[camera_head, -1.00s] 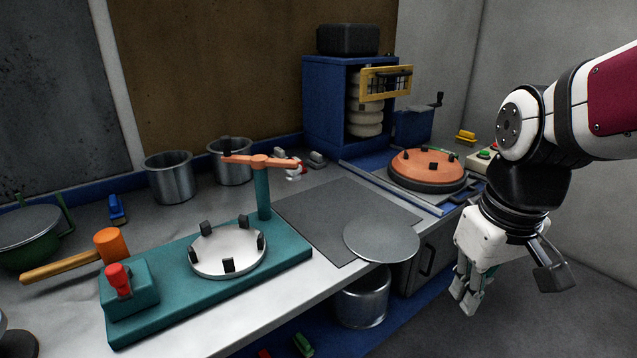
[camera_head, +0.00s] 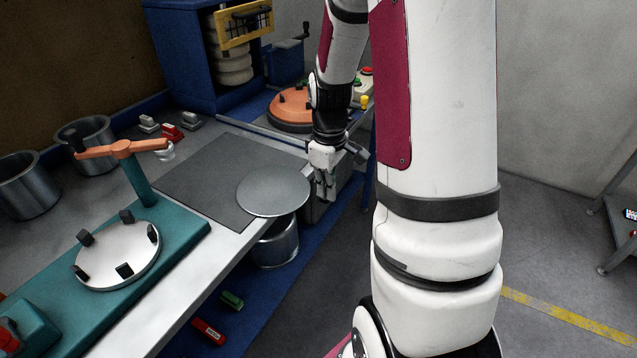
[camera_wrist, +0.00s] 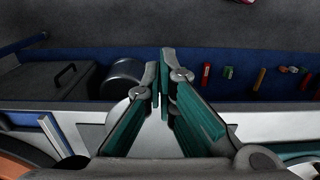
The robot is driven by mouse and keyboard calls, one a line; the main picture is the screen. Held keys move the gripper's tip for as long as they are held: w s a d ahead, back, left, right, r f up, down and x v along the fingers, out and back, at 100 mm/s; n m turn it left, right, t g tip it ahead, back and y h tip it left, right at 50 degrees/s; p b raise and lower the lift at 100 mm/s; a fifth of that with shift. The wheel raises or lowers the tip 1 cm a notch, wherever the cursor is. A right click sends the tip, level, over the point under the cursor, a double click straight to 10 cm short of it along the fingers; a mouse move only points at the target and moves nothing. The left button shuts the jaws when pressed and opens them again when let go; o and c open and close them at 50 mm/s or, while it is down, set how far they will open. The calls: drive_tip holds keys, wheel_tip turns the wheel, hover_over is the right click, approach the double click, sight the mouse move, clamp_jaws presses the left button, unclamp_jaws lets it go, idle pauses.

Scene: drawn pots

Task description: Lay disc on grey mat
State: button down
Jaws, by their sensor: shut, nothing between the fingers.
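The grey round disc (camera_head: 273,194) lies flat on the front right corner of the dark grey square mat (camera_head: 205,175). Its near side juts out past the bench's front edge. My gripper (camera_head: 325,195) is shut and empty, pointing down just right of the disc, in front of the bench edge. No contact with the disc shows. In the wrist view my fingertips (camera_wrist: 162,72) meet in the middle, and the fingers hide much of the disc (camera_wrist: 117,112) behind them.
A teal fixture with a white plate (camera_head: 118,255) stands left on the bench. An orange-topped wheel (camera_head: 292,106) is behind my gripper. A metal pot (camera_head: 276,246) sits below the bench edge. Red (camera_head: 208,332) and green (camera_head: 232,300) items lie on the lower blue shelf.

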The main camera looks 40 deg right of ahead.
sight(300, 202)
drive_tip(key=w+a+f, duration=0.1)
drive_tip(key=w+f, duration=0.2)
drive_tip(key=f, duration=0.4)
drive_tip(key=shift+w+a+f, duration=0.15)
drive_tip(key=shift+w+a, duration=0.05)
drive_tip(key=shift+w, duration=0.15)
drive_tip(key=w, duration=0.2)
drive_tip(key=w+a+b, duration=0.1)
drive_tip(key=shift+w+a, duration=0.15)
drive_tip(key=shift+w, duration=0.25)
drive_tip(key=shift+s, duration=0.1)
